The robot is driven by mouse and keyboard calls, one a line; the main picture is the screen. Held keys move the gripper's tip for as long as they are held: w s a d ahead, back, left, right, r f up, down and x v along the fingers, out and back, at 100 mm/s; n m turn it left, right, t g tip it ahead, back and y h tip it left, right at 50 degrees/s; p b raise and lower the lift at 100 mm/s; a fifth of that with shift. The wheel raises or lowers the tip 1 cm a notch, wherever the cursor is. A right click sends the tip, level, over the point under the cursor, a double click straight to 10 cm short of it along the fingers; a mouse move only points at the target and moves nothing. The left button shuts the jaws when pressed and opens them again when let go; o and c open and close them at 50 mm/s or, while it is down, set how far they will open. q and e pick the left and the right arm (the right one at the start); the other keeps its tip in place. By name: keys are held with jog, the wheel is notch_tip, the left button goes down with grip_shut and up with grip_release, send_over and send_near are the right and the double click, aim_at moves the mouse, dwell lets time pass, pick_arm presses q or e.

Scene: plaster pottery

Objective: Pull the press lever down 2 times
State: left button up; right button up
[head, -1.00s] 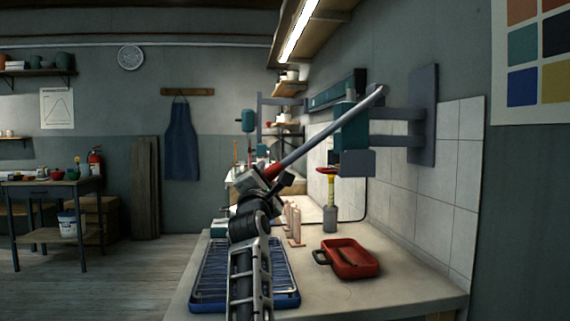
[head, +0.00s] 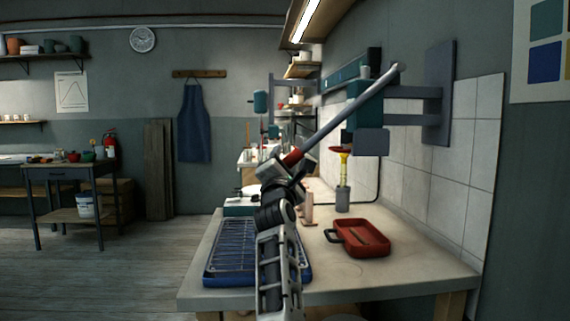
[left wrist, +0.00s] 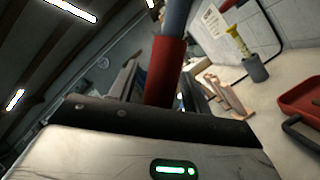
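The press (head: 365,104) is a teal and grey unit on a wall bracket at the right of the head view. Its lever (head: 345,108) is a long grey bar slanting from upper right down to a red grip (head: 292,157) at the lower left. My left gripper (head: 296,163) is at this grip and appears closed around it. In the left wrist view the red grip (left wrist: 165,72) rises from between the dark finger parts; the fingertips are partly hidden. My right gripper is not in view.
Below, the workbench (head: 330,278) holds a blue tray with a wire rack (head: 225,270), a red pan (head: 372,250), a grey cup with a yellow tool (head: 343,198) and small clay-coloured pieces (head: 308,210). A tiled wall (head: 465,150) closes off the right side.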

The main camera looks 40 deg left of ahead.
pick_arm(q)
jog(key=v, duration=1.6)
jog(key=shift+a, duration=0.1)
